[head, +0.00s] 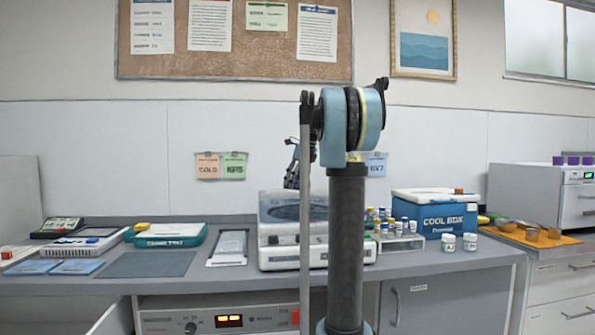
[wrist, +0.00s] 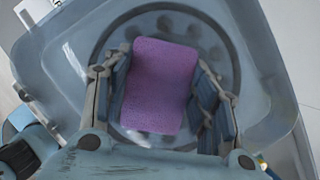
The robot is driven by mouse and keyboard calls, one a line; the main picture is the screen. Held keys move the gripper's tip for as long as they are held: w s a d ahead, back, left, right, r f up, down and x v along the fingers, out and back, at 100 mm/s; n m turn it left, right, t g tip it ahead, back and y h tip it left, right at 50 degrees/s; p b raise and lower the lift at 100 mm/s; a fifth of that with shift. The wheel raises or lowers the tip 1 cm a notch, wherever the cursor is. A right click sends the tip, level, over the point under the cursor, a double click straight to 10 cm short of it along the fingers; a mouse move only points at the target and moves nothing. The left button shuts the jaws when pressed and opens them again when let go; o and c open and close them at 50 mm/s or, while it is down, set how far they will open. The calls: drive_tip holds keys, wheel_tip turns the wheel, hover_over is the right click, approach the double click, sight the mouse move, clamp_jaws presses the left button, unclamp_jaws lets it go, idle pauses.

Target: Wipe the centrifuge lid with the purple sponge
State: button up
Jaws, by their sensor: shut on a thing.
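The centrifuge (head: 284,257) stands on the counter in the head view, partly hidden behind my arm. Its lid (head: 280,208) is clear and grey-tinted, and the round rotor shows through it. In the wrist view the lid (wrist: 262,62) fills most of the picture. The purple sponge (wrist: 160,85) is between the fingers of my gripper (wrist: 165,95), which is shut on it. The sponge is over the middle of the lid; I cannot tell whether it touches. In the head view my gripper (head: 292,172) shows small above the lid, and the sponge cannot be made out there.
Vials in a rack (head: 400,241) and a blue cool box (head: 434,213) stand right of the centrifuge. A metal tray (head: 229,246) and a teal case (head: 165,235) lie to its left. A grey mat (head: 148,264) is bare at the front left.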

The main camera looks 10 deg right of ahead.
drive_tip(key=shift+r, duration=2.75)
